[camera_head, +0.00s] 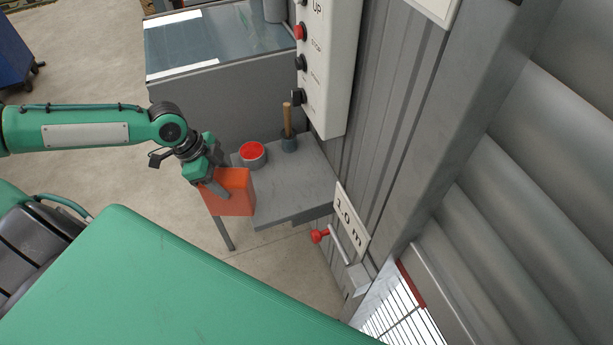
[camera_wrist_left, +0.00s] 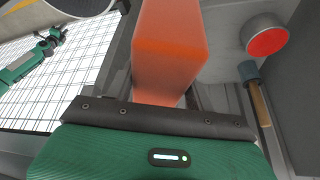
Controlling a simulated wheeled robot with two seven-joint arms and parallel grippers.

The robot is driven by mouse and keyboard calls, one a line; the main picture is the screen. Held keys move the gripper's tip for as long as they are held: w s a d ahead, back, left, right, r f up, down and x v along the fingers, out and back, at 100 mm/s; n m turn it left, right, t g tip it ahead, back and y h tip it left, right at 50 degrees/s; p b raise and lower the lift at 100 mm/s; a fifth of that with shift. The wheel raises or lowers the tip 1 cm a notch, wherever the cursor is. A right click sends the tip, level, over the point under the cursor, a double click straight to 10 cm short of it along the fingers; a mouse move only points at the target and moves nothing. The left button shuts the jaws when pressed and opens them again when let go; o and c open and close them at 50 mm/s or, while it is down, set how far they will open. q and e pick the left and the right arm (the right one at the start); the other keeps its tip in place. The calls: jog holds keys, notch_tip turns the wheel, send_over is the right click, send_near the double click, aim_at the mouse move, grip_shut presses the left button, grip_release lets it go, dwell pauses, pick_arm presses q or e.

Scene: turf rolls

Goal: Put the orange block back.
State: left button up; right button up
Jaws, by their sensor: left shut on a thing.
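The orange block (camera_head: 236,190) is held in my left gripper (camera_head: 212,186), at the front left edge of the grey shelf (camera_head: 290,196). In the left wrist view the block (camera_wrist_left: 170,45) stands out from between the fingers of my left gripper (camera_wrist_left: 160,104). My left gripper is shut on it. I cannot tell whether the block touches the shelf.
A button panel (camera_head: 322,60) hangs above. A red-knobbed lever (camera_head: 320,236) sits below right. The shelf's front right is bare.

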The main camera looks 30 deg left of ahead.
pick_arm(q)
jog(key=shift+w+d+r, duration=0.15)
jog(key=shift+d+r, duration=0.05)
jog(key=shift+d, duration=0.25)
jog(key=w+d+p, duration=0.6)
jog(key=w+d, duration=0.5)
jog(key=w, duration=0.2)
jog(key=a+p+x, duration=0.1)
jog(key=p+x, duration=0.2)
jog(key=x, duration=0.4)
jog(key=shift+a+f+p, duration=0.2)
jog(key=shift+f+p, duration=0.1)
jog(key=shift+f, duration=0.1)
jog(key=o, duration=1.4)
jog(key=shift+f, duration=0.15)
jog(key=shift+o, duration=0.2)
